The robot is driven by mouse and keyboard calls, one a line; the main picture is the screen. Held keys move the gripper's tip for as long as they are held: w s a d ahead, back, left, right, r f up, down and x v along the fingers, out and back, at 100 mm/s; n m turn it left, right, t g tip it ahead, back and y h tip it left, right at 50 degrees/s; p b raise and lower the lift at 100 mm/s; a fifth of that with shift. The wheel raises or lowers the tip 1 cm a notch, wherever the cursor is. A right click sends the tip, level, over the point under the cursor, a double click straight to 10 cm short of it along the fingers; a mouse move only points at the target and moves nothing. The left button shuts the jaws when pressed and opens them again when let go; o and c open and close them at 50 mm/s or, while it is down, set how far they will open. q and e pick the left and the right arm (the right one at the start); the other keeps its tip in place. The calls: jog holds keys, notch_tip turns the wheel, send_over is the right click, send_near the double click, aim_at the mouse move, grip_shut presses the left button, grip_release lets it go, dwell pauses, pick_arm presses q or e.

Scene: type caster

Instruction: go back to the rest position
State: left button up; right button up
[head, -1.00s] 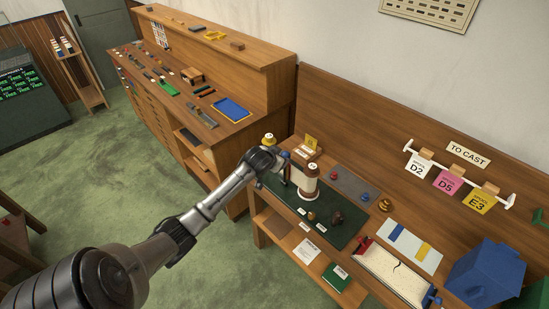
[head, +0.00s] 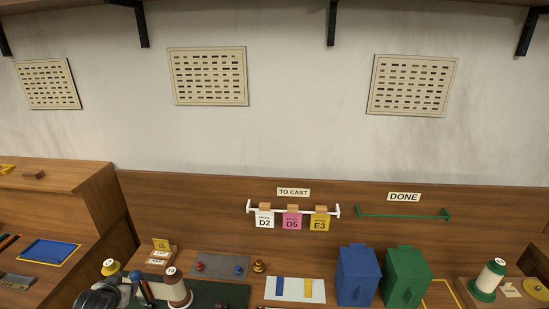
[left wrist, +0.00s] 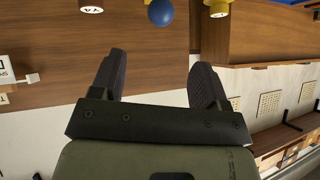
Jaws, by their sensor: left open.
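My left gripper (left wrist: 160,82) is open and empty in the left wrist view, its two dark fingers apart with wood surface showing between them. My right gripper is in neither view.
A rail with D2, D5 and E3 cards (head: 292,220) hangs under the TO CAST sign. An empty green rail (head: 403,216) is under DONE. A blue box (head: 357,277) and a green box (head: 406,277) stand on the bench. A green spool (head: 487,280) is at right.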

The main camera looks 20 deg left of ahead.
pick_arm(q)
jog(key=s+d+r+m+h+p, duration=0.1)
jog(key=s+d+r+m, duration=0.15)
jog(key=d, duration=0.55)
jog(key=s+d+r+m+g+p, duration=0.1)
jog(key=s+d, duration=0.3)
jog(key=d, duration=0.3)
jog(key=s+d+r+m+h+p, duration=0.1)
jog(key=s+d+r+p, duration=0.15)
jog(key=d, duration=0.55)
jog(key=s+d+f+g+h+p, duration=0.1)
jog(key=s+d+g+h+p, duration=0.1)
jog(key=s+d, duration=0.5)
jog(key=s+d+f+g+h+p, duration=0.1)
jog(key=s+d+p, duration=0.3)
jog(key=s, duration=1)
jog(key=shift+s+d+f+m+g+h, duration=0.15)
jog(key=shift+d+f+m+g+h, duration=0.4)
jog(key=shift+d, duration=0.85)
